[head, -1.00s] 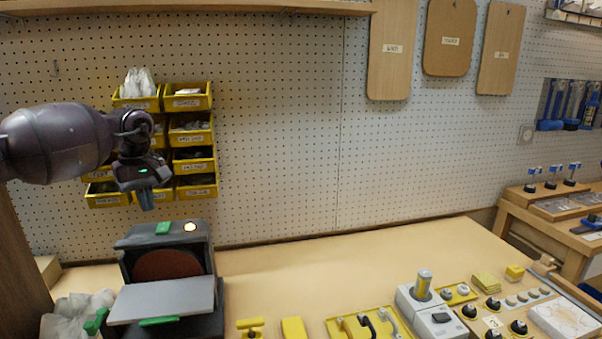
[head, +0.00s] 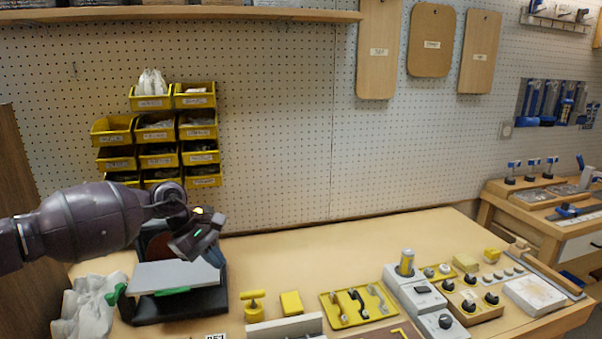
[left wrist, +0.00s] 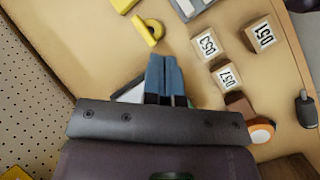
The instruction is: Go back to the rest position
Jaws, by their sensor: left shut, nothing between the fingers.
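My left gripper (head: 214,254) is in the head view, at the left, in front of the upper part of a dark machine with a grey flat table (head: 175,276). Its blue fingers are together and hold nothing. The left wrist view also shows the left gripper (left wrist: 167,62), with its two fingers side by side above the bench. My left arm comes in from the left edge and hides part of the machine. My right gripper is in neither view.
Yellow bins (head: 157,128) hang on the pegboard behind my left arm. The bench (head: 330,250) has clear room in its middle. A yellow plate with hooks (head: 357,305) and a grey control box (head: 425,300) stand at the front right. Numbered blocks (left wrist: 207,44) show in the left wrist view.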

